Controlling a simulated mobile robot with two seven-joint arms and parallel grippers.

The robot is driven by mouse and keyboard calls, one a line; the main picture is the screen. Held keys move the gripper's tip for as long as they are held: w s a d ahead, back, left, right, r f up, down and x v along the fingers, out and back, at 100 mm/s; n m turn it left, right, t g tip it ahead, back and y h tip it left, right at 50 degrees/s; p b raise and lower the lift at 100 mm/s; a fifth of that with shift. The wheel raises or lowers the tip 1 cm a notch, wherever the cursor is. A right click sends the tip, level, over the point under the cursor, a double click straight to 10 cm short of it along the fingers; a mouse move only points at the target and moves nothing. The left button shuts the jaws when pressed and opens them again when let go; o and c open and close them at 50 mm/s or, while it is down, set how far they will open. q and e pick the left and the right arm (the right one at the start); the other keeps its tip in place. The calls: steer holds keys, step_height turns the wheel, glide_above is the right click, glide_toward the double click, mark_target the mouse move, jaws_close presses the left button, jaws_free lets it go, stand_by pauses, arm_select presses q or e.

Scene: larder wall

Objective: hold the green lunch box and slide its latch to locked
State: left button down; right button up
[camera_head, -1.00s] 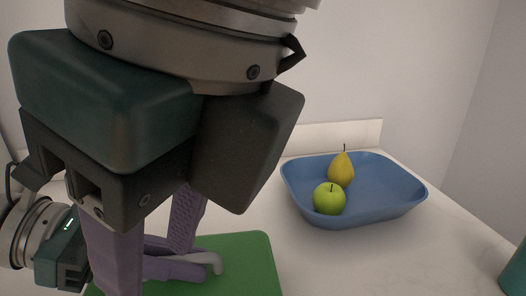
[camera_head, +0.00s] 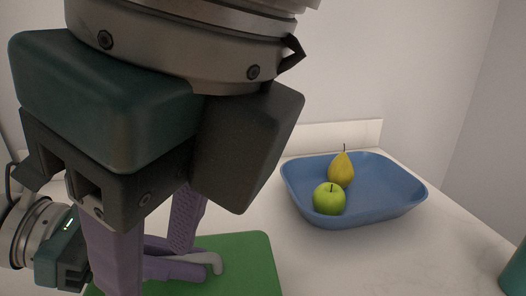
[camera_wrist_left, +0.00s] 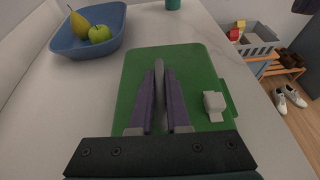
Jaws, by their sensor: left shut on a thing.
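The green lunch box (camera_head: 245,262) lies flat on the pale counter; it also shows in the left wrist view (camera_wrist_left: 190,62). My left gripper (camera_head: 203,264) comes in low from the left and is shut on the box's grey handle (camera_head: 216,263). The wrist view shows the handle (camera_wrist_left: 159,72) between its purple fingers. A pale grey latch block (camera_wrist_left: 213,103) sits near the box's right edge there, beside a green tab; the head view does not show it. My right gripper (camera_head: 150,258) is large in the foreground, its purple fingers pointing down and apart; one tip is cut off.
A blue bowl (camera_head: 388,212) with a green apple (camera_head: 329,199) and a yellow pear (camera_head: 341,170) stands behind and right of the box. A teal object (camera_head: 515,272) is at the right edge. Counter between box and bowl is clear.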

steer(key=shift+m, duration=0.3)
steer(key=shift+c, duration=1.4)
steer(key=shift+a+m, duration=0.15)
steer(key=shift+m, duration=0.55)
steer(key=shift+c, duration=0.8)
steer(key=m, duration=0.4)
steer(key=shift+w+a+f+m+g+y, duration=0.1)
steer(key=shift+a+f+m+g+y, duration=0.05)
steer(key=shift+a+m+g+y, duration=0.2)
steer(key=c, duration=0.3)
steer(key=m, duration=0.4)
steer(key=m+g+y, duration=0.1)
steer(key=m, duration=0.1)
steer(key=shift+w+a+f, duration=0.1)
steer(key=shift+w+a, duration=0.05)
steer(key=shift+a, duration=0.1)
jaws_close()
steer(key=m, duration=0.5)
steer(key=m+g+y, duration=0.1)
steer(key=m, duration=0.5)
steer(key=w+a+m+y, duration=0.1)
steer(key=m, duration=0.5)
steer(key=shift+w+f, duration=0.1)
steer(key=shift+f, duration=0.3)
